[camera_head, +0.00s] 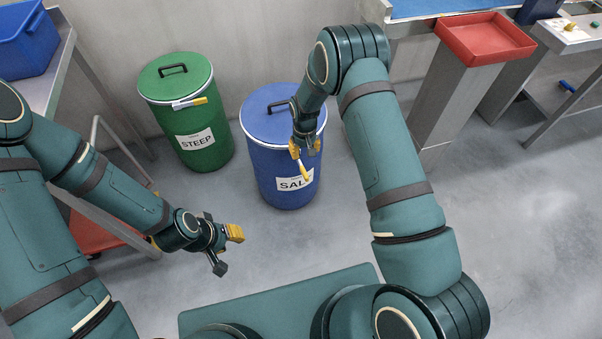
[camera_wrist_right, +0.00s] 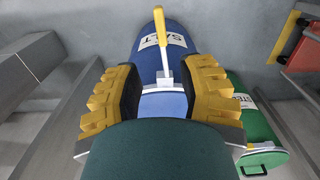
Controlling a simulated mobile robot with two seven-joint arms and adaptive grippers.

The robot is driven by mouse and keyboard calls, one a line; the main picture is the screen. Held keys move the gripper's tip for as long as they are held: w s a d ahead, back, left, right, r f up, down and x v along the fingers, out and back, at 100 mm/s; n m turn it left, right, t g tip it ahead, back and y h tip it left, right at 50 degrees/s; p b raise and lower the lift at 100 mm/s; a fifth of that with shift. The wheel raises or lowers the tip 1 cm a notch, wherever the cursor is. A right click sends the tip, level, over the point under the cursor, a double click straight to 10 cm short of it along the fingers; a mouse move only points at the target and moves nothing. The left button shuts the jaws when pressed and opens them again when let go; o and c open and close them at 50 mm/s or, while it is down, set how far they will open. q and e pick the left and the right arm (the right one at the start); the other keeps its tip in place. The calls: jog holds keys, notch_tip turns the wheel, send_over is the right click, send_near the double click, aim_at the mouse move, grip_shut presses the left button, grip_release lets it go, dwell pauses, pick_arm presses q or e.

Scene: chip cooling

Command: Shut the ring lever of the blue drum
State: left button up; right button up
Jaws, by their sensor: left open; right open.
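The blue drum (camera_head: 264,160), labelled SALT, stands upright with its blue lid (camera_head: 262,123) on. Its yellow-handled ring lever (camera_head: 305,171) sticks outward from the rim on the front right side. In the right wrist view the lever (camera_wrist_right: 159,28) stands out away from the ring, its grey base between my fingers. My right gripper (camera_head: 304,149) is open at the drum's rim, one finger to each side of the lever and apart from it. It partly hides the rim in the head view. My left gripper (camera_head: 228,250) is open and empty over the floor at lower left.
A green drum (camera_head: 205,140), labelled STEEP, stands left of the blue drum, its lever (camera_head: 190,102) flat along the rim. A red tray (camera_head: 485,39) sits on a grey pedestal at right. A blue crate (camera_head: 23,43) is on the left table. The floor before the drums is clear.

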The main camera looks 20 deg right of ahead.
aim_at(304, 170)
notch_tip(304, 170, down, 12)
jog(key=shift+f+b, duration=0.15)
jog(key=shift+b, duration=0.9)
grip_shut()
